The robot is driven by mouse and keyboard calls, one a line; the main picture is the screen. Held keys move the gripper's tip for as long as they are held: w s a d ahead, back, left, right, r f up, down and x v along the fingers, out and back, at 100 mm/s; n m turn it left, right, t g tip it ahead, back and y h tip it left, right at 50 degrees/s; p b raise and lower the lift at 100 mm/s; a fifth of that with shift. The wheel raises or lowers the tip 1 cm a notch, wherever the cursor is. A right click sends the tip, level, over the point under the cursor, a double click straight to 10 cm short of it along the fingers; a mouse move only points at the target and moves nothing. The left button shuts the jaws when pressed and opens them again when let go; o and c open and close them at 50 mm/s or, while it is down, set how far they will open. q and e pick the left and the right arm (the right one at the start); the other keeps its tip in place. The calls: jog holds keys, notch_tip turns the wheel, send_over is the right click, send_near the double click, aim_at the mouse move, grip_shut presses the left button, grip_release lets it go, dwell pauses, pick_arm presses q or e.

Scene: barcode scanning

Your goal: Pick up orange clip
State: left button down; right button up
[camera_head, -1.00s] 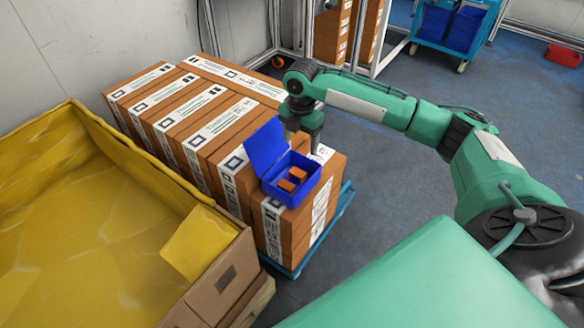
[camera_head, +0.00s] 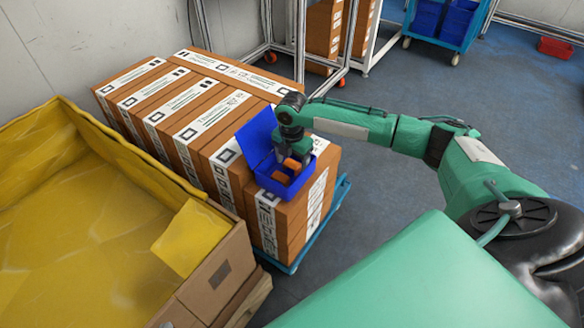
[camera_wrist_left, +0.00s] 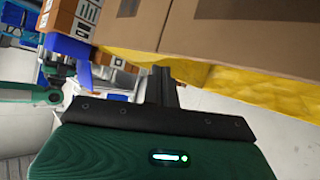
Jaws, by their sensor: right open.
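A blue box (camera_head: 297,186) with its lid raised stands on the near end of the carton stack. Two orange clips show inside it, one further back (camera_head: 292,164) and one nearer the front (camera_head: 280,177). My right gripper (camera_head: 293,156) points down over the open box, right above the clips, and partly hides the back one. It is open; I cannot tell whether its fingers touch a clip. My left gripper (camera_wrist_left: 165,82) shows only in the left wrist view, its dark fingers close together and empty.
Long brown cartons (camera_head: 185,115) with white labels stand in a row on a blue pallet (camera_head: 318,238). A carton bin with a yellow lining (camera_head: 70,220) is at the left. A blue cart (camera_head: 440,25) and a red bin (camera_head: 555,47) are far back.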

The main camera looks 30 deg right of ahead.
aim_at(292, 164)
pick_arm(q)
jog(key=shift+d, duration=0.1)
pick_arm(e)
jog(key=shift+f, duration=0.2)
jog(key=c, duration=1.1)
jog(key=shift+o, duration=0.2)
jog(key=shift+r, duration=0.1)
